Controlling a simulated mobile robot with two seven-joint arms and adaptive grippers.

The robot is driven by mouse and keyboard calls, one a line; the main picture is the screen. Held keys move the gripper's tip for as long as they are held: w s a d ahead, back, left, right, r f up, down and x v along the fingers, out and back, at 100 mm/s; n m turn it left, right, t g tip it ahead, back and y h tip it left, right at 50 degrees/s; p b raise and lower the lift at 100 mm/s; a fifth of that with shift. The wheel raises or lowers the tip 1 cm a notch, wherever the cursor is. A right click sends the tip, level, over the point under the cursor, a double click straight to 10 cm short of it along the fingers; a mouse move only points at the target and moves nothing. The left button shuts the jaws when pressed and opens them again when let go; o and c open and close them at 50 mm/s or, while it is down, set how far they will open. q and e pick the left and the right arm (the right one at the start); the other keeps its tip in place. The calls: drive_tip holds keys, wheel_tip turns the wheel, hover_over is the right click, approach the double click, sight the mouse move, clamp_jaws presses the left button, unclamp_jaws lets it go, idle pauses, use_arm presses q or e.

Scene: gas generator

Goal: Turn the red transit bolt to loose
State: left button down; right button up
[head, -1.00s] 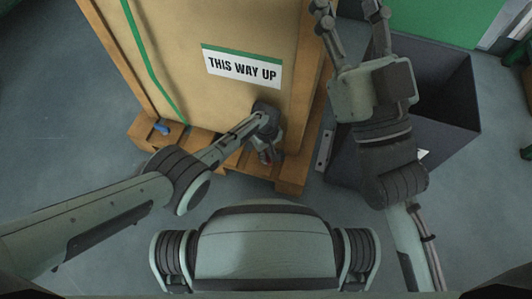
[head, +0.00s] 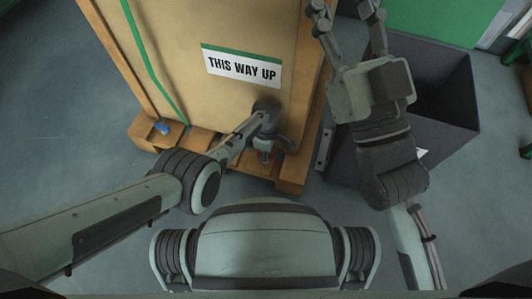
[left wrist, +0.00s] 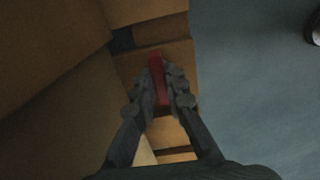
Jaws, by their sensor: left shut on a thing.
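The red transit bolt (left wrist: 157,78) shows in the left wrist view as a narrow red bar between the two fingers of my left gripper (left wrist: 162,92), which is shut on it. It is low on the wooden pallet base of the crate. In the head view my left gripper (head: 264,150) is at the crate's front lower right, and it hides the bolt. My right gripper (head: 346,12) is at the top right of the head view, its fingers spread apart and empty.
The crate (head: 215,110) with a "THIS WAY UP" label (head: 242,66) stands on its pallet (head: 292,172). A blue part (head: 162,128) sits on the pallet's left. A dark open bin (head: 440,140) stands to the right, under my right arm. Floor at left is clear.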

use_arm(q)
drive_tip(key=shift+a, duration=0.2)
idle(0.3)
drive_tip(key=c, duration=1.7)
unclamp_jaws()
drive_tip(key=shift+c, duration=0.2)
drive_tip(key=shift+o, duration=0.9)
drive_tip(key=shift+d, duration=0.1)
